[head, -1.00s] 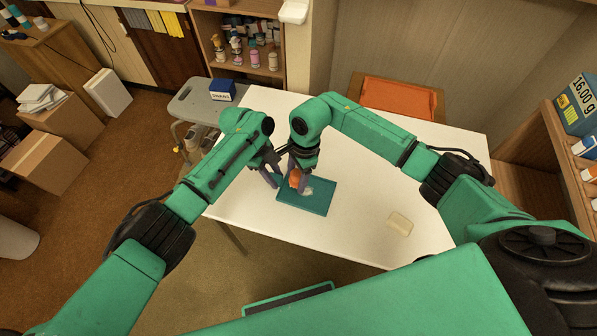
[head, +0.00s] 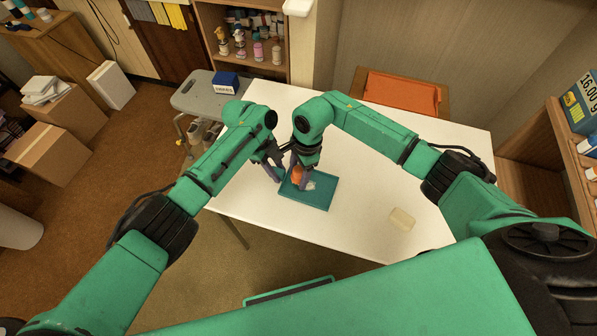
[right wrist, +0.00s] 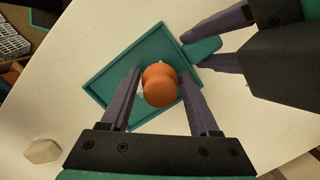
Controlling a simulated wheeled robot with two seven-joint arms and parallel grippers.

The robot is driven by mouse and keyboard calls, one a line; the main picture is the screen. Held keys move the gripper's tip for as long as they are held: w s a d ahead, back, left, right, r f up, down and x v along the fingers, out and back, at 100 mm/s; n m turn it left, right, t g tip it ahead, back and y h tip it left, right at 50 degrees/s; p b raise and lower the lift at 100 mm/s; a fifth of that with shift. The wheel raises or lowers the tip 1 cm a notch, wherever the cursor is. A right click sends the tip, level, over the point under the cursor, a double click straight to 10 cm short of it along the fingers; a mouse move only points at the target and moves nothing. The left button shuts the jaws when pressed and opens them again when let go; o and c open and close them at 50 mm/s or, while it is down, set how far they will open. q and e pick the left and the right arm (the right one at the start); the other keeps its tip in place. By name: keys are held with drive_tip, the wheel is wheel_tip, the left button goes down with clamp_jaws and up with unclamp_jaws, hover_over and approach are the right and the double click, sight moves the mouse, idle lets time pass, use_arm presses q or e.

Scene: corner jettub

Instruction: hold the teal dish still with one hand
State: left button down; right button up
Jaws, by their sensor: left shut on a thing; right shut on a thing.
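The teal dish (head: 318,199) is a flat, shallow square tray with a raised rim and a tab, lying on the white table. It also shows in the right wrist view (right wrist: 104,84). My left gripper (head: 279,179) is at the dish's tab, its fingers shut on it; they come in from the right in the right wrist view (right wrist: 193,52). My right gripper (head: 298,177) is shut on a rounded orange tool (right wrist: 160,86) above the dish. The tool's lower end is hidden in the right wrist view. A whitish patch (head: 309,186) lies on the dish beside the tool.
A cream block (head: 402,219) lies on the white table (head: 350,240), right of the dish; the table between them is clear. An orange tray (head: 402,92) stands beyond the table's far edge. A grey stool (head: 203,95) with a blue box (head: 225,83) stands at the far left.

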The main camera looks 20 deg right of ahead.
sight(297, 170)
drive_tip(key=shift+f, duration=0.7)
drive_tip(key=shift+s+d+r, duration=0.1)
drive_tip(key=shift+s+d, duration=0.4)
drive_tip(key=shift+d, duration=0.2)
drive_tip(key=shift+s+d, duration=0.45)
drive_tip(key=shift+d, duration=0.2)
drive_tip(key=shift+s+d, duration=0.95)
drive_tip(key=shift+d, duration=0.3)
drive_tip(key=shift+w+a, duration=0.65)
drive_tip(key=shift+a, duration=0.25)
drive_tip(key=shift+w+a, duration=0.6)
drive_tip(key=shift+a, duration=0.25)
drive_tip(key=shift+w+a, duration=0.65)
drive_tip(key=shift+a, duration=0.25)
drive_tip(key=shift+r, duration=2.95)
